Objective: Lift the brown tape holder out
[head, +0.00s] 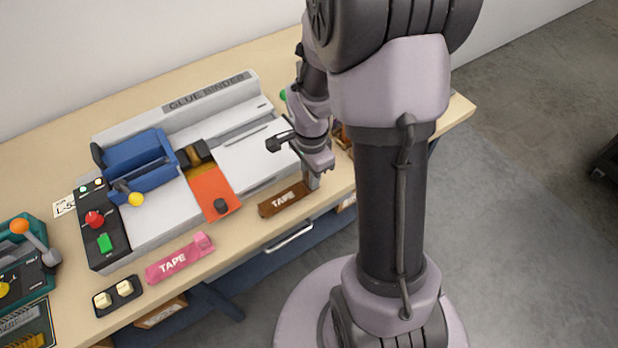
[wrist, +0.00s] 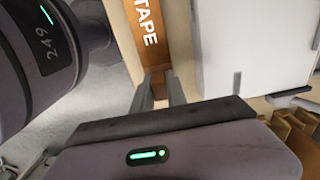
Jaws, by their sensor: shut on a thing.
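The brown tape holder (head: 284,200) lies at the front edge of the bench, right of the pink tape holder (head: 180,258). It is a flat brown piece with white "TAPE" lettering. My gripper (head: 313,180) is at its right end, fingers pointing down. In the wrist view the brown tape holder (wrist: 147,35) runs away from my gripper (wrist: 159,90), whose two fingers are shut on its near end. I cannot tell whether the holder is clear of the bench top. My arm hides part of the bench to its right.
The glue binder (head: 180,160), with a blue clamp, an orange plate and a black control panel, stands just behind the holder. A black switch box (head: 117,296) and a green machine (head: 25,262) are at left. A drawer handle (head: 289,238) is below the bench edge.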

